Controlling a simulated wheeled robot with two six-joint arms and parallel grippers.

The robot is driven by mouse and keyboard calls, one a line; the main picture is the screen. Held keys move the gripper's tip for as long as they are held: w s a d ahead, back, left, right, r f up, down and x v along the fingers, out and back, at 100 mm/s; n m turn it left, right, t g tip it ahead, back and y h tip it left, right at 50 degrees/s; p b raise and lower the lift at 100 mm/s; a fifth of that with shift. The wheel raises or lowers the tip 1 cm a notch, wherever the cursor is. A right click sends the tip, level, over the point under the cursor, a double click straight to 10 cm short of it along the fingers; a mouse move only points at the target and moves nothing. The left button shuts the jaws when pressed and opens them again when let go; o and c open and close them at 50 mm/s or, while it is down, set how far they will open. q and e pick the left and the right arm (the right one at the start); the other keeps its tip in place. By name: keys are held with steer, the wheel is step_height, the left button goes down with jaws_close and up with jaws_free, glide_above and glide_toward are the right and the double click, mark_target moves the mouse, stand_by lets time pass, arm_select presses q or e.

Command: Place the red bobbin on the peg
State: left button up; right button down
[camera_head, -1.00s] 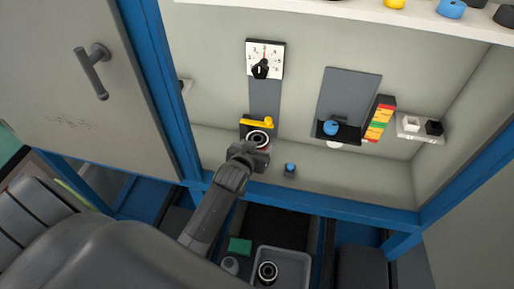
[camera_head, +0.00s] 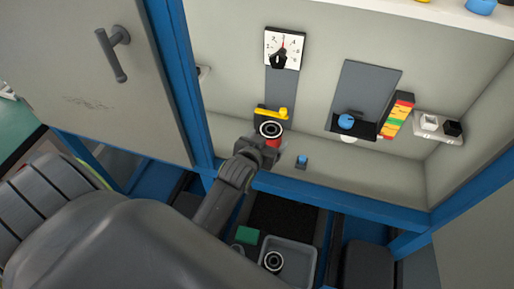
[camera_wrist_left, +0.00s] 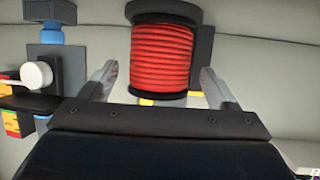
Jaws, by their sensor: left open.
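The red bobbin (camera_wrist_left: 161,55) has red strand wound between black flanges and fills the upper middle of the left wrist view. In the head view its black-and-white ringed end (camera_head: 270,129) faces up at the black and yellow fixture (camera_head: 284,113). The peg is hidden, so I cannot see how the bobbin sits on it. My left gripper (camera_head: 270,150) is just in front of the bobbin. In the left wrist view its fingers (camera_wrist_left: 160,85) are open, one on each side of the bobbin with gaps visible. My right gripper is not in view.
A grey bin (camera_head: 291,250) below holds another ringed bobbin (camera_head: 272,261). A dial (camera_head: 284,48) is on the back panel. A blue button (camera_head: 302,160) sits right of my gripper.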

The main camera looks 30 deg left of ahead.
arm_select(q)
steer(key=v, duration=0.8)
steer(key=shift+s+r, duration=0.15)
steer(key=shift+s, duration=0.2)
steer(key=shift+d, duration=0.1)
